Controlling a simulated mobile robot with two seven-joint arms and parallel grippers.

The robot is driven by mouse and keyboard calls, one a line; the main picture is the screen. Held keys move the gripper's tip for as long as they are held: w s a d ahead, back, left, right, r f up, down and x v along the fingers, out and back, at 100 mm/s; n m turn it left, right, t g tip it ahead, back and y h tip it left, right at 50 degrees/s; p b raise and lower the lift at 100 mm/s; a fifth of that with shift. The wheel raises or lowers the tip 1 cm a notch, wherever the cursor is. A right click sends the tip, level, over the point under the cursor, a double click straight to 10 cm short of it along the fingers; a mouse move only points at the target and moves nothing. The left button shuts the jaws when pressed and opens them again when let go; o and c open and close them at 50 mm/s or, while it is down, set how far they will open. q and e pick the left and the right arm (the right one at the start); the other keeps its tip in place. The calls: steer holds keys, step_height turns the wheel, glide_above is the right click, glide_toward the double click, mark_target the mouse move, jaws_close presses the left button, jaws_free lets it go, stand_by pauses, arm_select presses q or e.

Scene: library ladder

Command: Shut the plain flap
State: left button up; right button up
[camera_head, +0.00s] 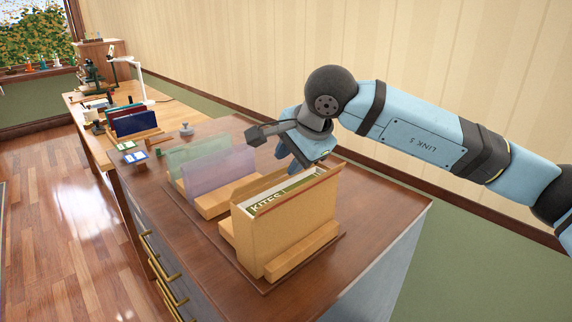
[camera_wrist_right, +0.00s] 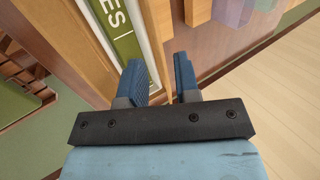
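A plain tan file box (camera_head: 302,226) stands on the cabinet top with a green card lettered "KITES" (camera_head: 270,202) in its open top. A plain tan panel (camera_head: 250,187) rises at its left side; it looks like the flap, but I cannot be sure. My right gripper (camera_head: 290,158) is at the box's far top end, pointing down. In the wrist view its blue fingers (camera_wrist_right: 159,78) stand apart, with a thin tan board edge (camera_wrist_right: 167,88) between them. Whether they touch it is unclear. The green card (camera_wrist_right: 118,25) lies left of them. My left gripper is out of view.
Translucent purple (camera_head: 218,172) and green (camera_head: 190,150) panels stand in wooden holders left of the box. A small grey knob (camera_head: 186,129) and blue and green cards (camera_head: 135,157) lie farther back. The cabinet top (camera_head: 385,205) is clear at right, near the wall.

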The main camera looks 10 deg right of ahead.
steer(key=v, duration=1)
steer(key=shift+s+r+p, duration=0.2)
steer(key=shift+r+p, duration=0.1)
steer(key=shift+p, duration=0.05)
steer(key=shift+d, duration=0.1)
